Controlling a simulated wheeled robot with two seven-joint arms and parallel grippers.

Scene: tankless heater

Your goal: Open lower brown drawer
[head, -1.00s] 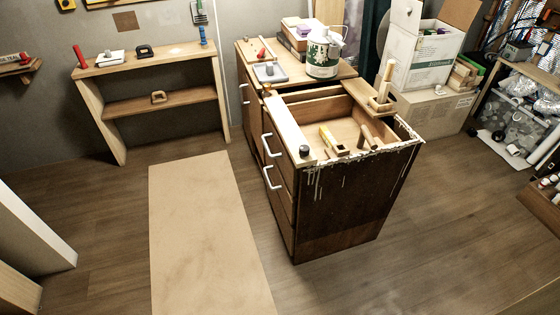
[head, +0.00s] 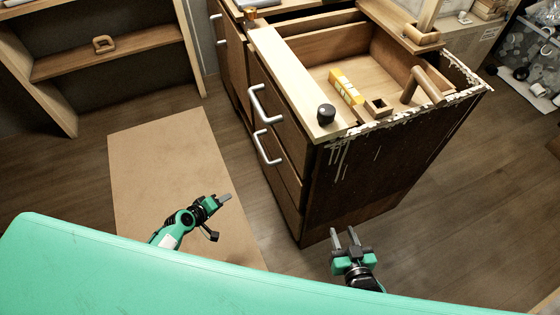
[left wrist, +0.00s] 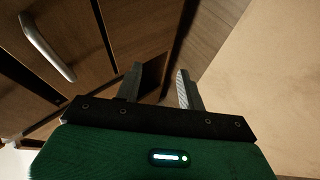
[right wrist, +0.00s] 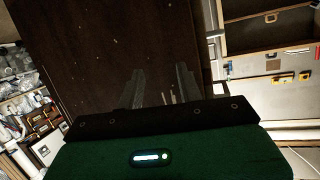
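The brown cabinet (head: 375,190) stands right of centre in the head view. Its drawer fronts face left, with an upper white handle (head: 257,102) and a lower white handle (head: 267,147). The lower drawer front (head: 288,178) looks flush with the cabinet. My left gripper (head: 227,199) is open and empty, left of and apart from the lower handle. The left wrist view shows one white handle (left wrist: 47,47) at upper left, outside the open fingers (left wrist: 160,85). My right gripper (head: 346,236) is open and empty by the cabinet's dark side panel (right wrist: 100,60).
On the cabinet are a black knob (head: 326,114), a yellow tool (head: 346,86) and wooden pieces. A tan mat (head: 150,150) lies on the floor at left, below a wooden shelf (head: 110,55). Floor right of the cabinet (head: 500,190) is clear.

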